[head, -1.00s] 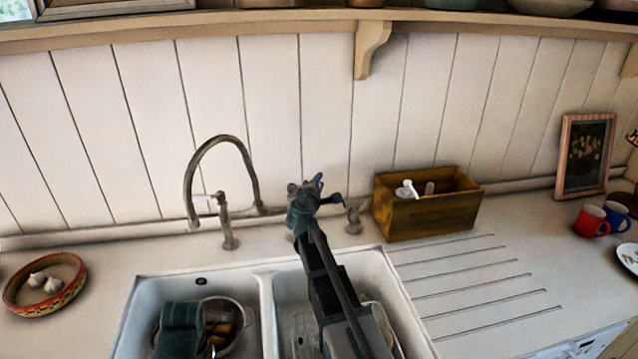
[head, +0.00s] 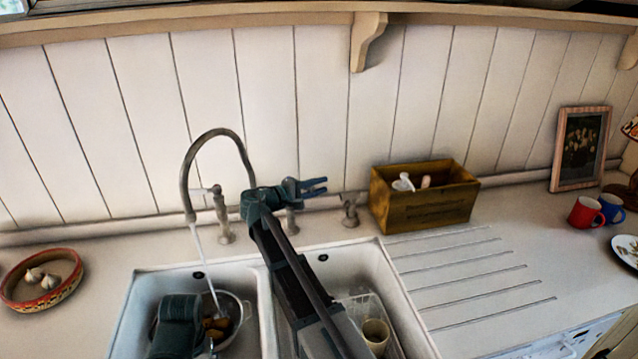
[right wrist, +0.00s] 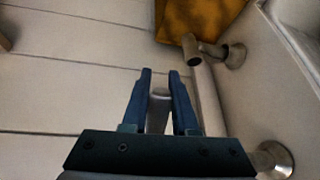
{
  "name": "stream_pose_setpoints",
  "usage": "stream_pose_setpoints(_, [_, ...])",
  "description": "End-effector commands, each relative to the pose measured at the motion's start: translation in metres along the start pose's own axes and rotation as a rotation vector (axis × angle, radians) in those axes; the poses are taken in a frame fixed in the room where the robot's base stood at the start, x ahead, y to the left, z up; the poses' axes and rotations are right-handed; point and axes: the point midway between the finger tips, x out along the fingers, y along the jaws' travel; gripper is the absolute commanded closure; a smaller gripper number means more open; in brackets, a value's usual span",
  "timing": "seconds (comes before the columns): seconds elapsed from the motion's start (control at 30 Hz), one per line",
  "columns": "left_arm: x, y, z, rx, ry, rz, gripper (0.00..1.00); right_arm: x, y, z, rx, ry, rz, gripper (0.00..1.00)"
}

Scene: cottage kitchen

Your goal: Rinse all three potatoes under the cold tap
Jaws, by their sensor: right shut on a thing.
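The curved tap (head: 218,137) stands behind the sink, and a stream of water (head: 206,268) runs from it into a metal colander (head: 240,333) in the left basin. Brown potatoes (head: 216,326) lie in the colander, partly hidden; I cannot count them. My right gripper (head: 318,186) is above the back edge of the sink. In the right wrist view its fingers are shut on a grey metal tap lever (right wrist: 158,108). My left gripper (head: 178,328) is over the colander in the left basin; its fingertips are hidden.
The right basin holds a rack with a beige cup (head: 376,334). A wooden box (head: 424,197) stands behind the grooved drainer, which is clear. A bowl of garlic (head: 42,281) is at the left. Red (head: 585,212) and blue (head: 611,208) mugs stand at the right. Another metal fitting (head: 350,212) is behind the sink.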

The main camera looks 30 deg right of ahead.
Motion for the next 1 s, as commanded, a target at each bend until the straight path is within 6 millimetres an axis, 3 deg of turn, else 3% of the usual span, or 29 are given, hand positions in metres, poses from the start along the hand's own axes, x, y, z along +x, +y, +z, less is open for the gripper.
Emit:
stream_pose_setpoints(0.4, [0.000, 0.000, 0.000, 0.000, 0.000, 0.000, 0.11, -0.013, -0.004, 0.008, 0.026, -0.168, -0.027, 1.00])
stream_pose_setpoints(0.97, [0.000, 0.000, 0.000, 0.000, 0.000, 0.000, 0.11, -0.015, -0.005, 0.010, 0.029, -0.191, -0.031, 1.00])
stream_pose_setpoints(1.0, [0.000, 0.000, 0.000, 0.000, 0.000, 0.000, 0.11, -0.015, -0.005, 0.010, 0.029, -0.191, -0.031, 0.66])
